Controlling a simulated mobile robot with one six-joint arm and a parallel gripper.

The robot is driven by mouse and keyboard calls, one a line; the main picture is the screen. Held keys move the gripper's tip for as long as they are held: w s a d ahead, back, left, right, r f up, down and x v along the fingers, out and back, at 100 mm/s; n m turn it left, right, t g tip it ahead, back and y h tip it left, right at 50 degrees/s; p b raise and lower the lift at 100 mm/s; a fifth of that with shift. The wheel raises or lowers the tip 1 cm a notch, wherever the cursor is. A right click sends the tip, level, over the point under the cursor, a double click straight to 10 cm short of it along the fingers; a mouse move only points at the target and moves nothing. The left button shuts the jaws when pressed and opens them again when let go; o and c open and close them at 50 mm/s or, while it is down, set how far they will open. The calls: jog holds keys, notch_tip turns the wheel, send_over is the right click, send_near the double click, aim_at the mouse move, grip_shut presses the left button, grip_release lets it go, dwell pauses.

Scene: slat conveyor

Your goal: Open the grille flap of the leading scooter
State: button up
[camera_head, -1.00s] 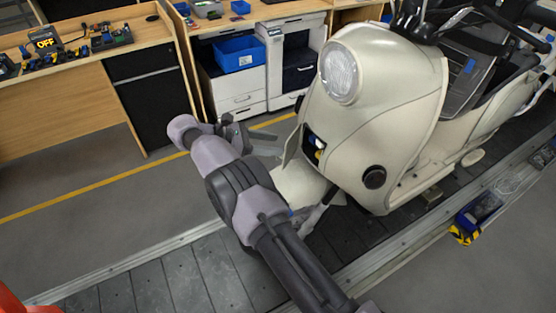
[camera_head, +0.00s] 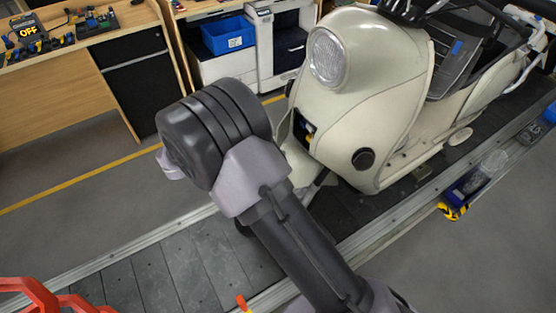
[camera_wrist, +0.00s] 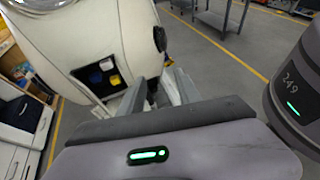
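The cream scooter (camera_head: 365,95) stands on the slat conveyor with its round headlight (camera_head: 328,57) facing left. In the wrist view, a dark opening in its front (camera_wrist: 102,76) is uncovered, with blue, white and yellow parts inside. In the head view, the grille flap (camera_head: 284,130) appears as a cream edge standing out left of the opening, partly hidden by my arm. I cannot make out the flap clearly in the wrist view. My gripper (camera_wrist: 157,92) has its grey fingers apart, beside the opening and low on the scooter's front, with no flap seen between them.
The slat conveyor (camera_head: 185,271) runs under the scooter. Wooden workbenches (camera_head: 60,95) and a cabinet with a blue bin (camera_head: 228,36) stand behind. A red frame (camera_head: 35,298) is at the lower left. The floor between conveyor and benches is clear.

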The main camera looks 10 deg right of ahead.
aim_at(280, 131)
jog(key=shift+s, duration=0.1)
jog(key=shift+d, duration=0.15)
jog(key=c, duration=0.3)
jog(key=d+g+y, duration=0.1)
jog(key=s+d+f+m+g+y+b, duration=0.1)
jog(key=g, duration=0.1)
jog(key=s+d+f+m+g+y, duration=0.1)
jog(key=d, duration=0.1)
jog(key=shift+s+f+g+y, duration=0.15)
jog(key=shift+f+g+y, duration=0.05)
jog(key=shift+g+y, duration=0.2)
grip_shut()
jog(key=w+d+r+m+t+y+b, duration=0.3)
jog(key=w+d+r+m+t+y, duration=0.3)
jog(key=w+y, duration=0.6)
jog(key=w+a+f+g+y+b, duration=0.1)
jog(key=w+a+f+b, duration=0.1)
jog(key=a+f, duration=0.5)
jog(key=shift+f+m+y, duration=0.3)
jog(key=shift+f, duration=0.1)
